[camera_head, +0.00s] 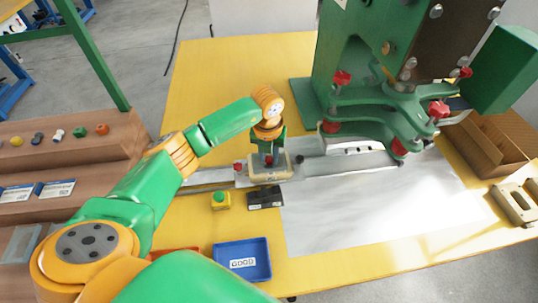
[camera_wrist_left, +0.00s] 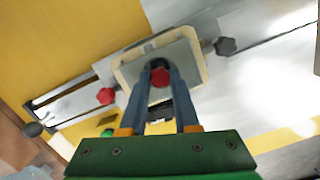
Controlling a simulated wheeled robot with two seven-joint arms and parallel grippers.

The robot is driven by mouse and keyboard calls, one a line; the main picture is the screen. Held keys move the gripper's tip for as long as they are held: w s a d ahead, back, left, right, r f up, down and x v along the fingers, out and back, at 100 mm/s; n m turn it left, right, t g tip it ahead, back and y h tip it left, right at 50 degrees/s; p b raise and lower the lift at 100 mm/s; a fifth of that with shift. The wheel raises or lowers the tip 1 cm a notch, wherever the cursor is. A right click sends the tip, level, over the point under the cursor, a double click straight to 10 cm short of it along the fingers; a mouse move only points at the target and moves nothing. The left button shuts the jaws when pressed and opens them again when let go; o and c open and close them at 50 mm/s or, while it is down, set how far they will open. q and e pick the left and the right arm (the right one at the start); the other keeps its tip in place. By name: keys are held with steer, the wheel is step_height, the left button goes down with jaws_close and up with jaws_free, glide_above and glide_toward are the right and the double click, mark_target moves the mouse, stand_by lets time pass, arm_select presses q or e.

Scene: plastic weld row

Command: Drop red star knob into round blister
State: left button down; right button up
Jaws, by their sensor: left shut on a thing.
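My left gripper (camera_head: 268,158) is above the cream fixture block (camera_head: 284,175) on the sliding rail, fingers pointing down. In the left wrist view the left gripper (camera_wrist_left: 161,76) is shut on the red star knob (camera_wrist_left: 160,78), which sits between the blue-grey fingertips. The fixture block (camera_wrist_left: 203,68) with its grey top plate (camera_wrist_left: 186,50) lies right below the knob. I cannot tell whether the knob touches the plate. My right gripper is not in view.
The green press (camera_head: 345,60) with several red knobs stands right of the fixture. A yellow button box (camera_head: 220,202), a black box (camera_head: 264,198) and a blue GOOD tray (camera_head: 243,275) are in front. A brown shelf (camera_head: 75,150) with small knobs is at left.

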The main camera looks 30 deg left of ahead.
arm_select(q)
steer(key=c, duration=0.6)
jaws_free()
steer(key=c, duration=0.4)
step_height(320, 180, up, 7)
steer(key=p, duration=0.6)
steer(key=shift+r, duration=0.15)
